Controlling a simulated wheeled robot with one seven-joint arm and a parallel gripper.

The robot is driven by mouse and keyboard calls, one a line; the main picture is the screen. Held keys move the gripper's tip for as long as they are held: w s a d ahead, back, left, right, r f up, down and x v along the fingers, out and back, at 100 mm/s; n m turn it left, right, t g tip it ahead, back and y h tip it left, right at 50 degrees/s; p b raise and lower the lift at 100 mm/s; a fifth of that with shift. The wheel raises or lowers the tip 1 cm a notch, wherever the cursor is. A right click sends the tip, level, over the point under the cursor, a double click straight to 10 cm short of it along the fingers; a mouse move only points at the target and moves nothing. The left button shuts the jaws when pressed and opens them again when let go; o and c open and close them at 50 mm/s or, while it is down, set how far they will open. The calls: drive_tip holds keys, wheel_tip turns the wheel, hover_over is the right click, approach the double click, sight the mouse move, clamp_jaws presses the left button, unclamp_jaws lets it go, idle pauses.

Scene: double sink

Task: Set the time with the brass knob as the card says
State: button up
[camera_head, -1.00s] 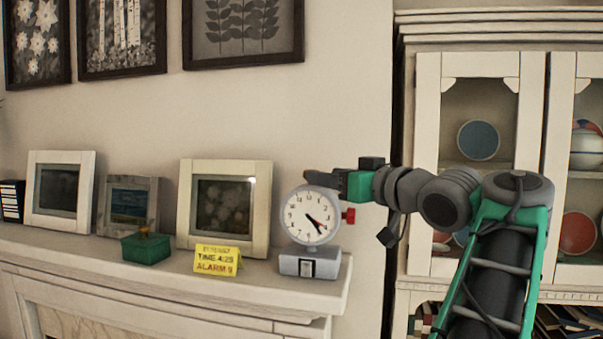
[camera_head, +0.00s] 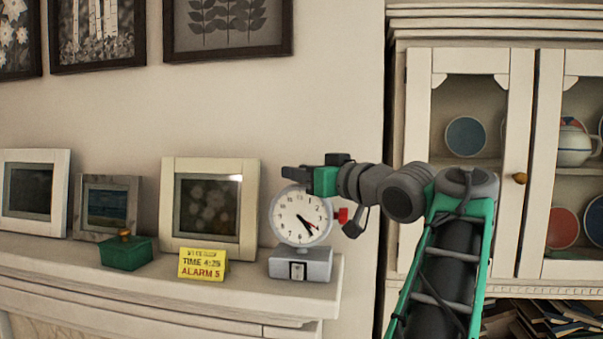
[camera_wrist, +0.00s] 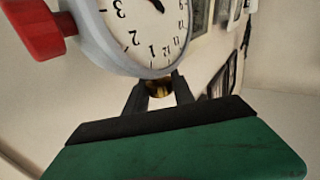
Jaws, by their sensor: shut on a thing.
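A round white clock (camera_head: 289,219) with a grey rim stands on a grey base (camera_head: 316,262) near the right end of the mantel shelf. Its dark hands point to the lower right, around 4 to 5, with a red hand close by. A red knob (camera_head: 342,215) is on its right side. My gripper (camera_head: 290,173) is at the top of the clock. In the wrist view my gripper (camera_wrist: 160,90) is shut on the brass knob (camera_wrist: 159,88), partly hidden by the fingers. The yellow card (camera_head: 204,265) seems to read TIME 4:25, ALARM 5; the print is small.
A green box (camera_head: 127,255) with a brass-coloured top stands left of the card. A cream picture frame (camera_head: 168,205) and smaller frames stand behind. A cabinet (camera_head: 419,130) with glass doors is on the right. The shelf ends just right of the clock.

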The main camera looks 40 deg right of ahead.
clamp_jaws()
drive_tip(key=shift+a+f+m+h+b, duration=0.1)
drive_tip(key=shift+f+m+h+b, duration=0.3)
drive_tip(key=shift+b, duration=0.6)
drive_tip(key=shift+r+m+h+b, duration=0.3)
drive_tip(key=shift+h+b, duration=0.1)
drive_tip(key=shift+h, duration=0.3)
drive_tip(key=o, duration=0.8)
unclamp_jaws()
drive_tip(key=shift+r, duration=0.1)
